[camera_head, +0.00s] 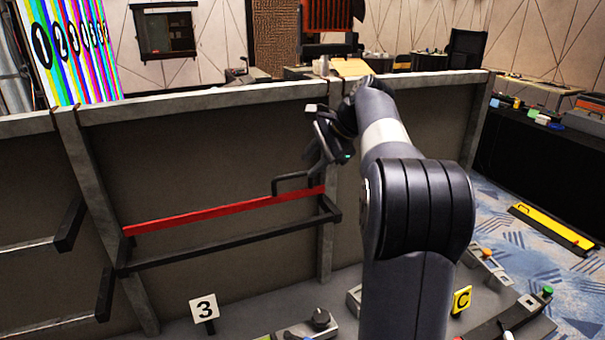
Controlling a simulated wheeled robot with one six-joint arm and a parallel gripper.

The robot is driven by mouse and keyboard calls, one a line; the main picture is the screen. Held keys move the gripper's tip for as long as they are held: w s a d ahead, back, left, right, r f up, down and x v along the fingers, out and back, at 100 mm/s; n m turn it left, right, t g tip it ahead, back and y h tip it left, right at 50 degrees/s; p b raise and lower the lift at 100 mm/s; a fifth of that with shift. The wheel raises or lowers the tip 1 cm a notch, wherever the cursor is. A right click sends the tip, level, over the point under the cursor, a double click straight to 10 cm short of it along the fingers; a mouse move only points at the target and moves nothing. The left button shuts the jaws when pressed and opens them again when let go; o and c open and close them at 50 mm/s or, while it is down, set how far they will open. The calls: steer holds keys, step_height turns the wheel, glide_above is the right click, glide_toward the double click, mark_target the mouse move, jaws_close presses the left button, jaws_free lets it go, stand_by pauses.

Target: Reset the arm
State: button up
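My arm (418,210) rises from the bottom of the view and bends forward and left at the top. My gripper (320,158) hangs down at its end, in front of the dark panel wall. It is close to the right end of a red bar (220,212), which lies across black brackets on the wall. A black loop-shaped piece (290,180) shows just left of the gripper, at the bar. The fingertips are small and dark, so I cannot tell whether they are open, shut or touching the bar.
A dark panel wall (210,150) with grey posts stands ahead. Below it is a surface with a "3" sign (204,309), a knob box (308,326) and a yellow "C" sign (461,299). A yellow bar (552,228) lies on the patterned carpet at right.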

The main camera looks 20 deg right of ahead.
mark_target(294, 194)
steer(key=shift+s+d+r, duration=0.15)
steer(key=shift+s+r, duration=0.1)
steer(key=shift+r, duration=0.15)
steer(key=shift+f, duration=0.1)
steer(key=p+x, duration=0.1)
steer(key=x, duration=0.8)
steer(key=shift+w+f, duration=0.2)
steer(key=shift+w, duration=0.1)
